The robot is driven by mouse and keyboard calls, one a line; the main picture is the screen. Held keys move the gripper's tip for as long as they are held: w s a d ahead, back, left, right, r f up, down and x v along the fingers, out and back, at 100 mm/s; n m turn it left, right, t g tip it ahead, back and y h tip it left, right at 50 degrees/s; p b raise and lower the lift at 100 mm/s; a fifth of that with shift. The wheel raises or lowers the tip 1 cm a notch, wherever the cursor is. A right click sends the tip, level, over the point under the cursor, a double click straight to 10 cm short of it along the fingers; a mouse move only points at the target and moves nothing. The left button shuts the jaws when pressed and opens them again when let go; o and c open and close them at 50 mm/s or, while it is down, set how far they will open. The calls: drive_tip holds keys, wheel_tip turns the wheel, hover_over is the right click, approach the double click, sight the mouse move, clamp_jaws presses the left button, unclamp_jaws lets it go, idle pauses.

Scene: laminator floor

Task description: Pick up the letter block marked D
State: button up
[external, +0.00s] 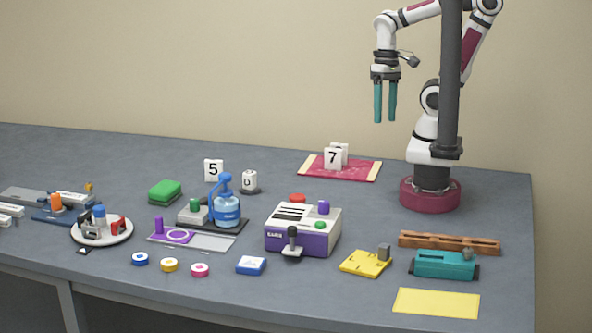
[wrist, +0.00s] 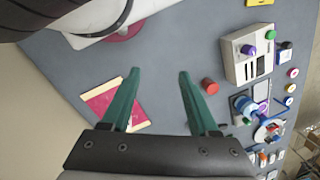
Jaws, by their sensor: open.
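My gripper (external: 384,117) has two teal fingers pointing down. It is high above the table, well to the right of the D block. Its fingers are apart with nothing between them in the wrist view (wrist: 158,73).
The blue bottle (external: 227,211) stands in front of the D block. A red mat (external: 353,170) lies behind.

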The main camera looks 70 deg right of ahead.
drive_tip(key=shift+o, duration=0.9)
drive_tip(key=n+t+h, duration=0.1)
drive_tip(key=t+h, duration=0.2)
drive_tip(key=t, duration=0.8)
approach(255, 175)
drive_tip(key=f, duration=0.1)
drive_tip(key=w+f, duration=0.1)
drive_tip(key=shift+w+d+f, duration=0.25)
drive_tip(key=shift+w, duration=0.1)
drive_tip(key=n+t, duration=0.1)
drive_tip(key=f+n+t+h, duration=0.1)
drive_tip(key=shift+w+a+f+n, duration=0.1)
drive_tip(key=shift+w+a+n, duration=0.1)
drive_tip(key=shift+n, duration=0.1)
drive_tip(key=x, duration=0.7)
drive_tip(key=shift+w, duration=0.1)
clamp_jaws()
drive_tip(key=shift+r+t, duration=0.2)
drive_tip(key=shift+t, duration=0.1)
